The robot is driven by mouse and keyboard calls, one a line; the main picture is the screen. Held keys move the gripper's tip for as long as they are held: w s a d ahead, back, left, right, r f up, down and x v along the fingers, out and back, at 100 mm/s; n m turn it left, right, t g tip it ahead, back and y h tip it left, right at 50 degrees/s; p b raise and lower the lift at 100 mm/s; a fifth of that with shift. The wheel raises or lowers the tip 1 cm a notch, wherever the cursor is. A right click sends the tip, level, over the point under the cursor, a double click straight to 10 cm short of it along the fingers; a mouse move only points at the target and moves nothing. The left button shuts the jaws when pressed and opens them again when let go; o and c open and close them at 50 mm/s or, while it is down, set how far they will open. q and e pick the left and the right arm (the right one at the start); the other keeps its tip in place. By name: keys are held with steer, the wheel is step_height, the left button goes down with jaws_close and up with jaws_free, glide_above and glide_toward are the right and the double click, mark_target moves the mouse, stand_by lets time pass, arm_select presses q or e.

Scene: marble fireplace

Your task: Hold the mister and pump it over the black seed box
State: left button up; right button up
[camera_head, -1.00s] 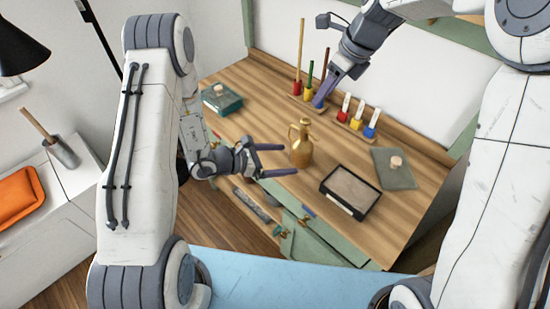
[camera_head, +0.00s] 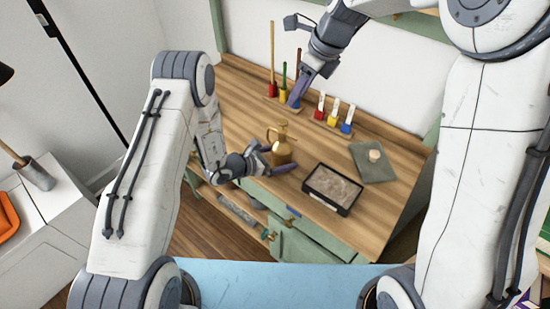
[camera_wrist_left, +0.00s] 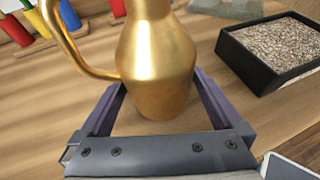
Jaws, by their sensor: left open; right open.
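The brass mister (camera_head: 281,146) stands upright on the wooden bench, its curved handle on the left. My left gripper (camera_head: 274,160) is open, with its fingers on either side of the mister's lower body. In the left wrist view the mister (camera_wrist_left: 158,60) rises between the two spread fingers (camera_wrist_left: 160,105); I cannot tell whether they touch it. The black seed box (camera_head: 333,189), filled with grainy grey-brown material, lies to the right of the mister; it also shows in the left wrist view (camera_wrist_left: 262,75). My right gripper (camera_head: 300,88) is open and raised near the back of the bench.
Colored holders with tall sticks (camera_head: 271,85) and a rack of red, yellow and blue scoops (camera_head: 333,118) line the back. A grey-green board (camera_head: 372,164) with a small round knob lies behind the seed box. Green drawers (camera_head: 300,245) are below the bench front.

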arm_select(q)
steer(key=c, duration=1.5)
jaws_close()
arm_select(e)
steer(key=c, duration=0.3)
jaws_close()
